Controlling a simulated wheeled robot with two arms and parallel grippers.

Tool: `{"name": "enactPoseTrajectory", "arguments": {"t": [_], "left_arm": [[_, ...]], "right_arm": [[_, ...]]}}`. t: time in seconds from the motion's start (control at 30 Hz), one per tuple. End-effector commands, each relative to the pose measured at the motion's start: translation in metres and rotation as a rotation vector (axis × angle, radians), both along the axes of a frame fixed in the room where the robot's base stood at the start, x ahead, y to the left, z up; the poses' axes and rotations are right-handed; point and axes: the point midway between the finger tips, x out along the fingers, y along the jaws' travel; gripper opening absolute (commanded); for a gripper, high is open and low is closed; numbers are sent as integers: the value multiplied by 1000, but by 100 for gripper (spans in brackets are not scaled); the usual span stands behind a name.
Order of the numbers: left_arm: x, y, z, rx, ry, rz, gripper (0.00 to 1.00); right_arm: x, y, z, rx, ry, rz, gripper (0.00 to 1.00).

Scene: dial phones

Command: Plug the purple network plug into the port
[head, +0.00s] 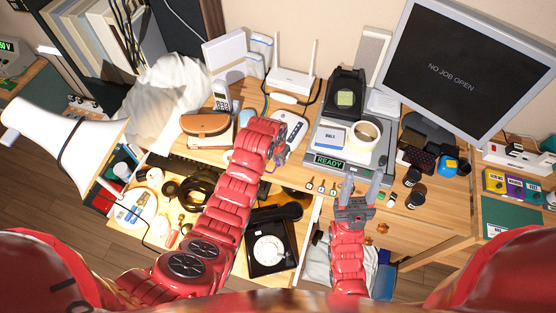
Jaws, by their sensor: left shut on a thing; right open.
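My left gripper (278,142) is over the desk, beside a white device with a round dial (292,127). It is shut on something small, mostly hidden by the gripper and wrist. A thin purple cord (265,161) shows by the wrist, so the held thing appears to be the purple network plug. A white router (289,80) with two antennas stands at the back of the desk, its front toward me. I cannot make out which opening is the port. My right gripper (362,186) is open and empty, fingers pointing away, near the desk's front edge.
A monitor (459,65) stands right. An open drawer below holds a black dial phone (268,250).

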Motion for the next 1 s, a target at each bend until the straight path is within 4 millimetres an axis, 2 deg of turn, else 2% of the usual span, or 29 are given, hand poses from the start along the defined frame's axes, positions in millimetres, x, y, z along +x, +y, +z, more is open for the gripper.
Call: {"name": "enactPoseTrajectory", "arguments": {"t": [0.83,0.87,1.0], "left_arm": [[11,-6,0,-1,-2,-1,0],[11,-6,1,0,-1,-1,26],[11,-6,1,0,-1,-1,52]], "right_arm": [[0,0,-12,0,0,0,51],[0,0,-11,0,0,0,51],[0,0,-11,0,0,0,51]]}}
